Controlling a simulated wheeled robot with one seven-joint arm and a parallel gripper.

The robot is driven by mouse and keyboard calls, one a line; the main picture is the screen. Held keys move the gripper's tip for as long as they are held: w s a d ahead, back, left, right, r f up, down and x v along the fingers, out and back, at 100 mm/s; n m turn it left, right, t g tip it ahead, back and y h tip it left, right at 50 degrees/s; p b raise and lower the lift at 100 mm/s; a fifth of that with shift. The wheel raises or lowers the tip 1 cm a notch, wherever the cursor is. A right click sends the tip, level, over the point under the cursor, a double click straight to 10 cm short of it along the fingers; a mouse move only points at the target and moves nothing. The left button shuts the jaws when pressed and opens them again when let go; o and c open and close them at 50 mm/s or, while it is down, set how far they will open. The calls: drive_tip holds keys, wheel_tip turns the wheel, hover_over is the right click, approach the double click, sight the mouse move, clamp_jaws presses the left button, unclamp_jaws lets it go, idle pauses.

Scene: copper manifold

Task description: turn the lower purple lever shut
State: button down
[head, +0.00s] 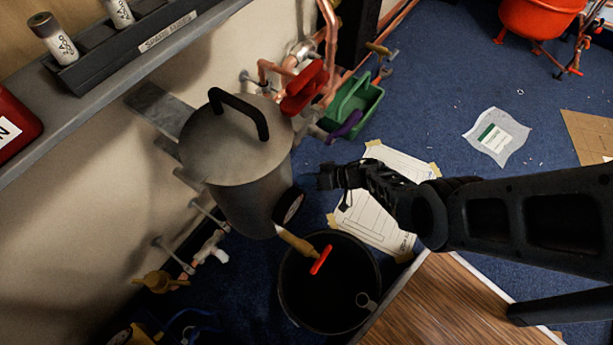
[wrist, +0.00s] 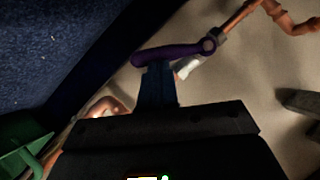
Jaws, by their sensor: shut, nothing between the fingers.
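One purple lever (head: 346,126) shows in the head view, beside the copper pipework and in front of a green crate. In the wrist view the purple lever (wrist: 172,53) lies roughly across the picture, with its pivot at the right end on a pipe fitting. My gripper (head: 324,178) is in front of and below the lever in the head view. In the wrist view its blue fingers (wrist: 158,82) are shut and empty, their tips overlapping the lever's left-middle part. I cannot tell whether they touch it. A second purple lever is not visible.
A grey tank (head: 240,150) with a black handle stands left of the gripper. Red levers (head: 304,90) sit above the purple one, near the green crate (head: 362,100). A black bucket (head: 365,255) stands below. Blue carpet on the right is mostly open.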

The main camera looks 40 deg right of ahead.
drive_tip(key=shift+f+y, duration=0.3)
drive_tip(key=shift+f, duration=0.05)
drive_tip(key=shift+f+b, duration=0.2)
drive_tip(key=shift+b, duration=0.25)
drive_tip(key=shift+s+a+f+b, duration=0.15)
drive_tip(key=shift+a+f+b, duration=0.65)
drive_tip(key=shift+f, duration=0.3)
drive_tip(key=shift+s+a+f+b, duration=0.15)
drive_tip(key=shift+a+f+b, duration=0.45)
drive_tip(key=shift+a+f, duration=0.4)
drive_tip(key=shift+f, duration=0.15)
drive_tip(key=p+v, duration=0.4)
drive_tip(key=v, duration=0.4)
